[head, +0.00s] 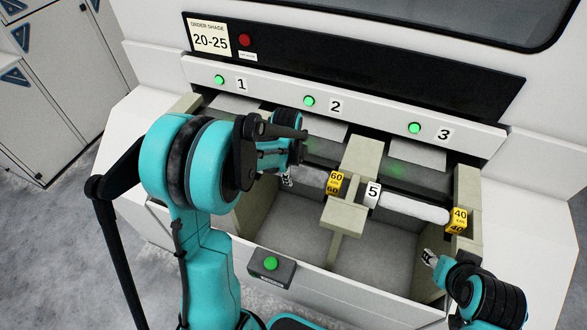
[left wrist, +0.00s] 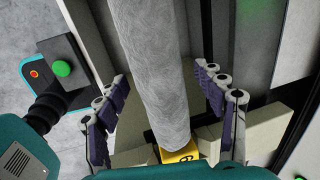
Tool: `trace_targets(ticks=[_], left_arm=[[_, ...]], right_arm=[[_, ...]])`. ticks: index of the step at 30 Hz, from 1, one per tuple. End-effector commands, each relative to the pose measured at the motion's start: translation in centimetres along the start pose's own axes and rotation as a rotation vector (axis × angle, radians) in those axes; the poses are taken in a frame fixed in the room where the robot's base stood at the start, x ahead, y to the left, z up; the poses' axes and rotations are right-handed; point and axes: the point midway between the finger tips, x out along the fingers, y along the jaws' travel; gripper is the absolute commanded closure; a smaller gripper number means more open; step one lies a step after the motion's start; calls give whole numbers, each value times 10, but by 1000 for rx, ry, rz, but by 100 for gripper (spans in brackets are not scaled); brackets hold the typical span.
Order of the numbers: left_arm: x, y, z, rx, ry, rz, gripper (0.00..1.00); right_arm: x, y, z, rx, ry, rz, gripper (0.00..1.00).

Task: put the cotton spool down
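A pale grey cotton spool (left wrist: 155,70) with a yellow end cap marked 60 (head: 335,183) lies across the left bay of the machine. Its capped end is at the beige middle post (head: 345,210); whether it bears on its supports is hard to tell. My left gripper (left wrist: 162,75) is around the spool, fingers spread on both sides, with a gap visible on the right side. In the head view my left arm hides much of the spool. My right gripper (head: 430,258) is at the lower right, apart from the spools; its finger opening is unclear.
Another pale spool (head: 412,205) with a yellow cap marked 40 (head: 457,220) lies in the right bay. Slots numbered 1, 2 and 3 with green lights line the panel (head: 340,106) behind. A green button box (head: 271,266) is in front. The shade card (head: 209,38) reads 20-25.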

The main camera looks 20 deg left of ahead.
Motion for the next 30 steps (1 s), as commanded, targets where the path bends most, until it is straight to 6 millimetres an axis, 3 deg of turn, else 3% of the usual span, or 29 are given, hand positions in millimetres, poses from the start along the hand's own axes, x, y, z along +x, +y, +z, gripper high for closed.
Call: trace_targets(ticks=[10,22,30], left_arm=[[-10,-1,0,0,0,0,31],[-93,0,0,0,0,0,31],[-123,1,-1,-11,0,-3,31]], right_arm=[[-4,0,-3,0,0,0,60],[-20,0,-14,0,0,0,60],[-23,0,-17,0,0,0,60]])
